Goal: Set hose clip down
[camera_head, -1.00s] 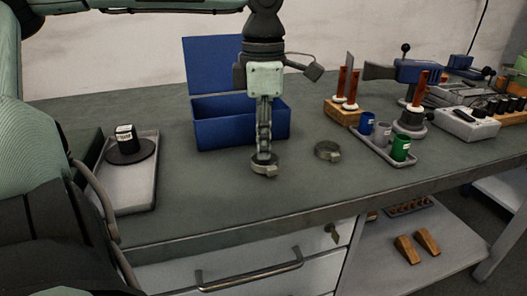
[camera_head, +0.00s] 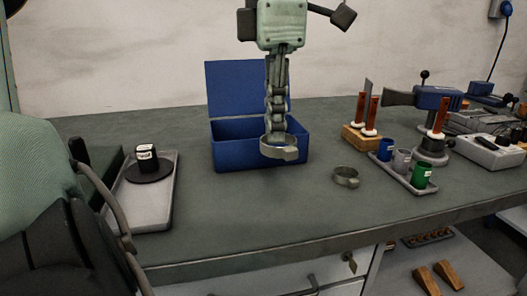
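My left gripper (camera_head: 278,137) points down in front of the open blue box (camera_head: 262,157). It is shut on a round metal hose clip (camera_head: 280,151), which hangs at its fingertips and overlaps the box's front wall in the picture. The clip appears to be clear of the bench top. A second hose clip (camera_head: 346,177) lies on the bench to the right of the box. My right gripper is not in view.
A grey tray (camera_head: 158,208) with a black round item and small jar (camera_head: 147,159) stands at the left. At the right are a tray of coloured cups (camera_head: 420,187), a wooden block (camera_head: 361,138) with red rods, and a blue vise (camera_head: 434,98). The bench's front middle is clear.

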